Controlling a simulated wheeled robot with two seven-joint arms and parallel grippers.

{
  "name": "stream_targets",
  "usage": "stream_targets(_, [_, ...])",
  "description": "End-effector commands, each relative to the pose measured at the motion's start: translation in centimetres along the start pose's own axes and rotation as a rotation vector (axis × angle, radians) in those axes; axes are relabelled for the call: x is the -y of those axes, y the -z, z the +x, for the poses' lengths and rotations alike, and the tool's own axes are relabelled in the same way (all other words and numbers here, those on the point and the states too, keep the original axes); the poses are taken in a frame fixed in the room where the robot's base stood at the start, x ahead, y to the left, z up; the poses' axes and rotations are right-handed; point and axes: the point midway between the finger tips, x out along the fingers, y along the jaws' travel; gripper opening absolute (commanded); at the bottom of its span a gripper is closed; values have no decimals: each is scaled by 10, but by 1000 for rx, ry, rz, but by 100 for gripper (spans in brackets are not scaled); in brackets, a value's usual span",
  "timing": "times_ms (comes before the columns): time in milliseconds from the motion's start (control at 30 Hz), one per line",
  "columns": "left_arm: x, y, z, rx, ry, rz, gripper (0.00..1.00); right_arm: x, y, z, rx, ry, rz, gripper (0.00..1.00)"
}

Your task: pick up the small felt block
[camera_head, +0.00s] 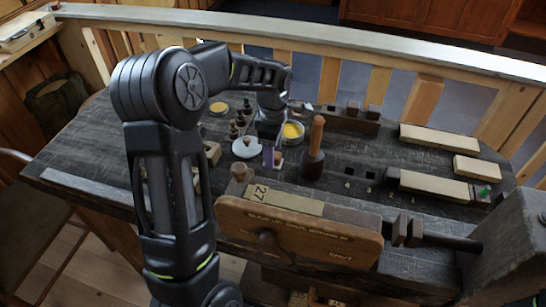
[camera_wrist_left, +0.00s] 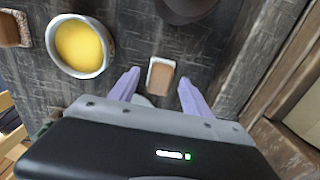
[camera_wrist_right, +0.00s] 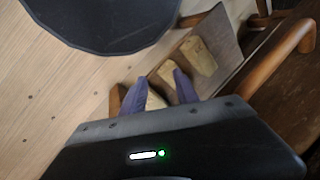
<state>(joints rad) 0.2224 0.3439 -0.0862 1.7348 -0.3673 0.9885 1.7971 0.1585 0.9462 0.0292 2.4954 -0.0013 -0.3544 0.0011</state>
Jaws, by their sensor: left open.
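A small block (camera_wrist_left: 160,76) with a brown top and pale edges, which looks like the felt block, lies on the dark bench. In the left wrist view it is between and just beyond the fingertips of my left gripper (camera_wrist_left: 158,80), which is open and empty. In the head view my left gripper (camera_head: 270,155) points down at the bench, and the block (camera_head: 278,158) partly shows beside its purple fingers. My right gripper (camera_wrist_right: 160,80) is outside the head view. In its wrist view its fingers stand apart, in front of pale wooden pieces (camera_wrist_right: 198,55).
A bowl of yellow stuff (camera_head: 292,131) stands behind the gripper, and a wooden-handled mallet (camera_head: 315,150) stands close on the right. A white saucer (camera_head: 245,148) and dark spools (camera_head: 236,128) are on the left. A lettered wooden board (camera_head: 300,232) is in front. Pale wooden bars lie at right.

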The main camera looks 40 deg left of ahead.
Motion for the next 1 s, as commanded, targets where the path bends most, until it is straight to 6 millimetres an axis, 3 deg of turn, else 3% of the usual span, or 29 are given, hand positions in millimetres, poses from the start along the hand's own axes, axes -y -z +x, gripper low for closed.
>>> stream_targets(133, [0,0,10,0,1,0,56,1,0,-2,0,0,0,36])
stream_targets(700, [0,0,10,0,0,0,56,0,0,-1,0,0,0,36])
stream_targets(1000, [0,0,10,0,0,1,32,0,0,-1,0,0,0,36])
